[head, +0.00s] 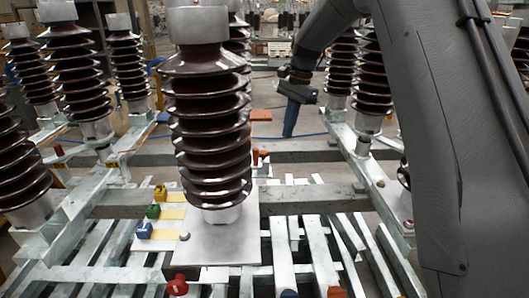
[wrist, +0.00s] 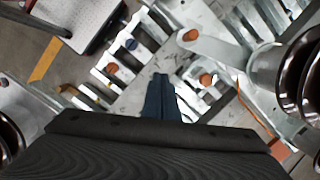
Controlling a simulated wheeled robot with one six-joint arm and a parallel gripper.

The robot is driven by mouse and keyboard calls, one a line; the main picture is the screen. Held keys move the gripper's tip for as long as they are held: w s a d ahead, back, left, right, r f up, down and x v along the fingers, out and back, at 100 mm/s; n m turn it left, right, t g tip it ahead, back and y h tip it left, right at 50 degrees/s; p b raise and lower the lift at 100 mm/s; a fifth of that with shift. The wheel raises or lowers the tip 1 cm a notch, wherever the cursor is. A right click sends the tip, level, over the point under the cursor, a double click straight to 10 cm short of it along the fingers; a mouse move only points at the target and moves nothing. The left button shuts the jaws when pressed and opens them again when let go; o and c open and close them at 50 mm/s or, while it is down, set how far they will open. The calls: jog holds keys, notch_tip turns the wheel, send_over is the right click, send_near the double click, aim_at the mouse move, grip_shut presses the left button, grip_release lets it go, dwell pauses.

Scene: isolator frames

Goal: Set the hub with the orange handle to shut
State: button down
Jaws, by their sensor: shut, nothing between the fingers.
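My gripper (head: 289,134) hangs in the back middle of the head view, its blue fingers pointing down and closed together. In the wrist view the fingers (wrist: 161,76) are shut and empty. An orange block (head: 261,115) shows left of my gripper in the head view, with an orange-brown piece (head: 261,155) below it, partly behind the insulator. In the wrist view an orange knob (wrist: 207,79) lies right of the fingertips, apart from them. More orange knobs are at the upper right (wrist: 190,35) and left (wrist: 112,68). I cannot tell which belongs to the hub, nor its setting.
A large brown ribbed insulator (head: 208,130) stands in the middle, with others around it. Yellow (head: 160,192), green (head: 153,211) and blue (head: 144,230) blocks sit left of its base. Red (head: 177,286) and orange (head: 336,292) knobs are at the front. Slatted metal beams surround them.

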jog(key=w+a+m, duration=0.2)
jog(key=w, duration=0.2)
jog(key=s+a+f+p, duration=0.3)
jog(key=a+f+p, duration=0.1)
jog(key=f, duration=0.4)
jog(key=shift+a+f+y, duration=0.3)
jog(key=shift+a, duration=0.55)
